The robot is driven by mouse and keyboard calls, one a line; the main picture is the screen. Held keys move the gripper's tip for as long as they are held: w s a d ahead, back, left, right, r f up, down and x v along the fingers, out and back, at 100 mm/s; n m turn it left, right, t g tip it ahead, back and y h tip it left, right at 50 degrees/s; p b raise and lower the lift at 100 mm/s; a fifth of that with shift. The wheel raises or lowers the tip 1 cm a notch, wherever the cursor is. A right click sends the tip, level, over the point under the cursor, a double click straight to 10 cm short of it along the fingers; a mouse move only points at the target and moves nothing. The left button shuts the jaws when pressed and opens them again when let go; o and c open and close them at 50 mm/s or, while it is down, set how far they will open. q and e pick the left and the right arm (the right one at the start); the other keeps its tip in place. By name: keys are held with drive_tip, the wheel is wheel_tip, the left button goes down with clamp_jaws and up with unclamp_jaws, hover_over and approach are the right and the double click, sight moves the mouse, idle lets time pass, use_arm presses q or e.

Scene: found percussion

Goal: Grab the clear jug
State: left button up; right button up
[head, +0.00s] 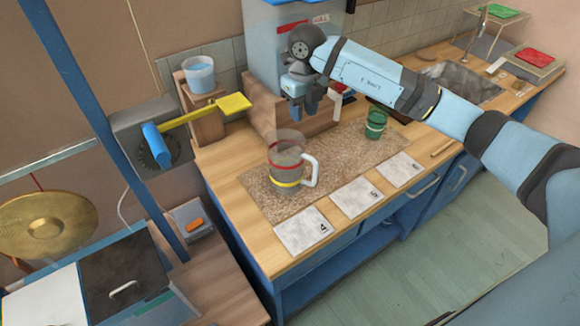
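The clear jug (287,160) stands upright on a brown speckled mat (345,158) on the wooden counter. It is see-through, with a reddish band near the top, a yellow band near its base and a white handle on its right side. My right gripper (303,108) hangs above and behind the jug, fingers down, in front of the large clear tank. Its fingers look apart, with nothing visible between them, and it does not touch the jug. My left gripper is out of view.
A green cup (376,123) stands on the mat, right of the jug. Numbered tiles (355,197) line the front edge. A clear tank (280,50) with a red tap stands behind. A yellow paddle (232,104) sticks out at left, near a cup of blue liquid (199,75).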

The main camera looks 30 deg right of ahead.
sight(301, 135)
wheel_tip(301, 135, down, 10)
drive_tip(key=shift+a+p, duration=0.15)
drive_tip(key=shift+p, duration=0.4)
drive_tip(key=shift+r, duration=0.1)
clamp_jaws()
